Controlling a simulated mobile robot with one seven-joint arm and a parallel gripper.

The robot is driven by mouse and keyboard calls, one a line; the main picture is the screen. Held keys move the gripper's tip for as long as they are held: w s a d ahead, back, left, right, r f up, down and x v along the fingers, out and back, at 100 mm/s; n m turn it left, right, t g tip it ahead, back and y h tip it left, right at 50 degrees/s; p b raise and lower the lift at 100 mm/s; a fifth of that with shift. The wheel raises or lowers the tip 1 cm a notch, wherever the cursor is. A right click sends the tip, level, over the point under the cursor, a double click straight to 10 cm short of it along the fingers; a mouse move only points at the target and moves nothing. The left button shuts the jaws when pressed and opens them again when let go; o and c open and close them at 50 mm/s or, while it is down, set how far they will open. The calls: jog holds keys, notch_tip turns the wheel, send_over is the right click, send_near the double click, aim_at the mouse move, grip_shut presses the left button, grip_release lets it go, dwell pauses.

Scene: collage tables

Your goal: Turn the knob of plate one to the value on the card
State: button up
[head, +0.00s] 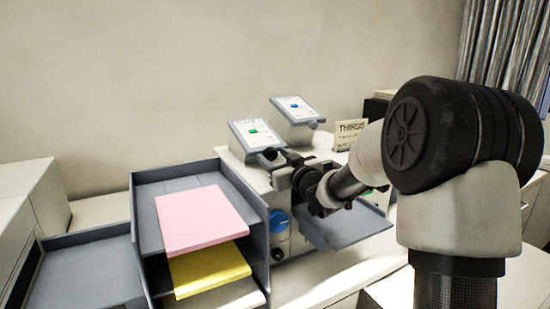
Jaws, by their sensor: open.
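A slanted grey panel with a white face and a green mark (254,132) stands on the white cabinet. A second such panel with a blue mark (296,107) stands behind it to the right. Which one is plate one cannot be read. My gripper (272,168) is open at the lower edge of the green-marked panel, covering that area. Whether it touches a knob there cannot be told. A round blue knob (278,220) shows on the cabinet front below my gripper. A cream card (351,134) with dark print, its top word like "THIRDS", stands at right, partly behind my arm; its smaller lines are unreadable.
A grey tray stack (263,240) holds a pink sheet (203,220) and a yellow sheet (208,268) at front left. A grey tray (85,273) lies further left. Another grey tray (345,228) sits under my arm. My arm fills the right side.

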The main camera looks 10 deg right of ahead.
jog(key=c, duration=1.1)
jog(key=p, duration=0.1)
jog(key=m+y+p, duration=0.1)
jog(key=p, duration=0.1)
jog(key=shift+d+r+m, duration=0.15)
jog(key=shift+m, duration=0.15)
jog(key=shift+d+m+g+y+p, duration=0.15)
jog(key=shift+m+g+y+p, duration=0.35)
jog(key=shift+m+y+p, duration=0.65)
jog(key=shift+f+h+p, duration=0.2)
jog(key=shift+h+p, duration=0.1)
jog(key=shift+h, duration=0.05)
jog(key=o, duration=1.1)
